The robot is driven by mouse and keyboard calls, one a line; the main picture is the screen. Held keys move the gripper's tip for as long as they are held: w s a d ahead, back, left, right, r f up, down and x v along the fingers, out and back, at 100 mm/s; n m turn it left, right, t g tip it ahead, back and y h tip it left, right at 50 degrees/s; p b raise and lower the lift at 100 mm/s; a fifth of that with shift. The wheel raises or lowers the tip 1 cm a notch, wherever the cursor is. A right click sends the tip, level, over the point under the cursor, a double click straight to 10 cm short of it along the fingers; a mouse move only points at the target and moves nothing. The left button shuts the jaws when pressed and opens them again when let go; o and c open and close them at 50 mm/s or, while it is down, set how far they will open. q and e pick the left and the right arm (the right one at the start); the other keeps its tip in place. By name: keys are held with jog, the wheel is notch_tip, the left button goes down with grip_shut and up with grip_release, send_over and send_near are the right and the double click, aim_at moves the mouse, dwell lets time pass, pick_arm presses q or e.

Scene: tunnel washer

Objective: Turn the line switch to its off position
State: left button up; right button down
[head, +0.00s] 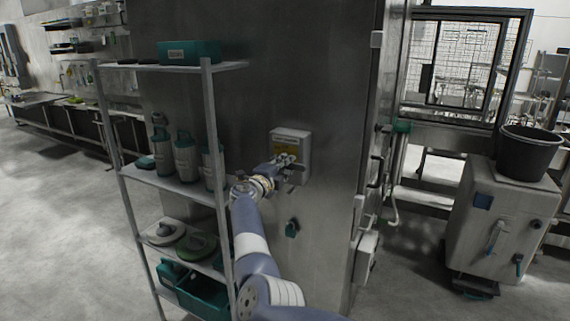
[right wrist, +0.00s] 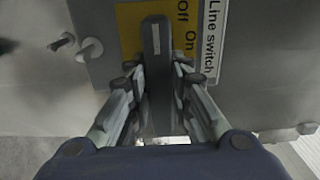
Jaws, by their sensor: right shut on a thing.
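The line switch is a light grey box (head: 292,138) with a yellow label, fixed on the side of the large grey cabinet. My right gripper (head: 287,164) reaches to its front and covers its lower part. In the right wrist view, the dark switch handle (right wrist: 156,45) lies between the two fingers, and my right gripper (right wrist: 160,95) is shut on it. The yellow plate (right wrist: 131,30) behind it carries the words Off and On, beside a white "Line switch" label (right wrist: 213,35). I cannot tell which word the handle points to. My left gripper is out of view.
A metal shelf rack (head: 215,135) with bottles and green bins stands just left of my right arm. A black bucket (head: 530,152) stands on a grey unit at the right.

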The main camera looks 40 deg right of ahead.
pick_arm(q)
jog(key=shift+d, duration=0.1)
pick_arm(e)
jog(key=shift+s+d+r, duration=0.1)
jog(key=shift+d+r, duration=0.05)
jog(key=shift+r, duration=0.15)
jog(key=c, duration=1.4)
grip_release()
jog(key=shift+d, duration=0.1)
jog(key=shift+c, duration=0.2)
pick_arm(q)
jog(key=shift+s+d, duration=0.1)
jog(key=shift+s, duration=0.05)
pick_arm(e)
jog(key=shift+f, duration=0.25)
jog(key=shift+a, duration=0.35)
jog(key=v, duration=0.6)
jog(key=shift+s+a, duration=0.25)
jog(key=shift+a, duration=0.05)
